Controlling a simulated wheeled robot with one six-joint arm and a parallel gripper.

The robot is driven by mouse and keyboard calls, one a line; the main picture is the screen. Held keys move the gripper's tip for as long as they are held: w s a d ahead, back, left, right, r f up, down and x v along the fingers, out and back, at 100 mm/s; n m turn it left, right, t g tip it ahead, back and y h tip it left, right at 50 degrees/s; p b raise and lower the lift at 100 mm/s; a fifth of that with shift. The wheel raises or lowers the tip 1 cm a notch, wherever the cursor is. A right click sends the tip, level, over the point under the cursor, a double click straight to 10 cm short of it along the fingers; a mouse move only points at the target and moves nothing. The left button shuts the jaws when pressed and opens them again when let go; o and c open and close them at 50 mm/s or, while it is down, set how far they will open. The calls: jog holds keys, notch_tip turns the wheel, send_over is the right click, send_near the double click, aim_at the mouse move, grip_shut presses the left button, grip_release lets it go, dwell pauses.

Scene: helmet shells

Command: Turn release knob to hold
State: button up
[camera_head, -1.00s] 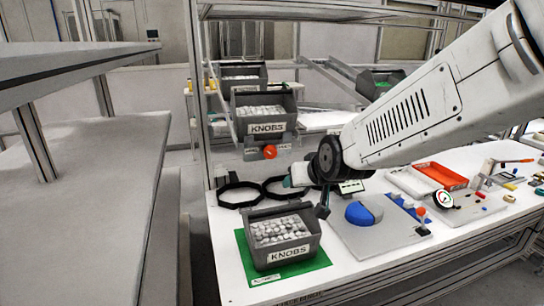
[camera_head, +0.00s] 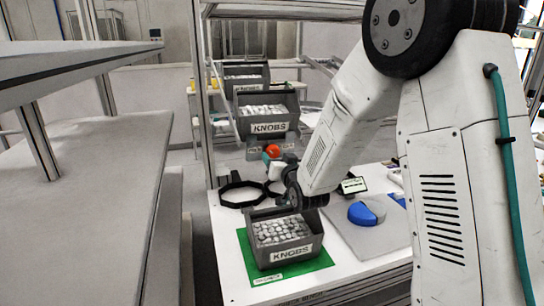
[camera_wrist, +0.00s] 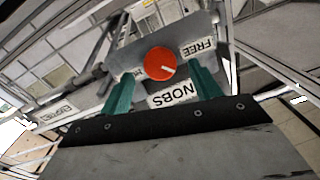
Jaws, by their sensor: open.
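The release knob (camera_head: 272,151) is a round orange-red disc on a grey plate (camera_head: 257,153), below a bin on the rack. In the wrist view the knob (camera_wrist: 160,64) faces me, and its white mark points right and slightly down. A FREE label (camera_wrist: 198,48) shows upside down at the right of the plate; I cannot read a hold label. My gripper (camera_wrist: 161,84) is open, with one teal finger on each side of the knob's lower part in the picture. The gripper (camera_head: 270,160) also shows just below the knob in the head view. I cannot tell whether the fingers touch it.
A KNOBS bin (camera_head: 267,115) sits above the knob, with another behind it. A full KNOBS bin (camera_head: 284,262) stands on a green mat (camera_head: 318,263) beneath my arm. Black ring holders (camera_head: 238,194) and a blue part (camera_head: 364,213) on a grey board lie on the bench.

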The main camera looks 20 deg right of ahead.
jog(key=shift+w, duration=1.35)
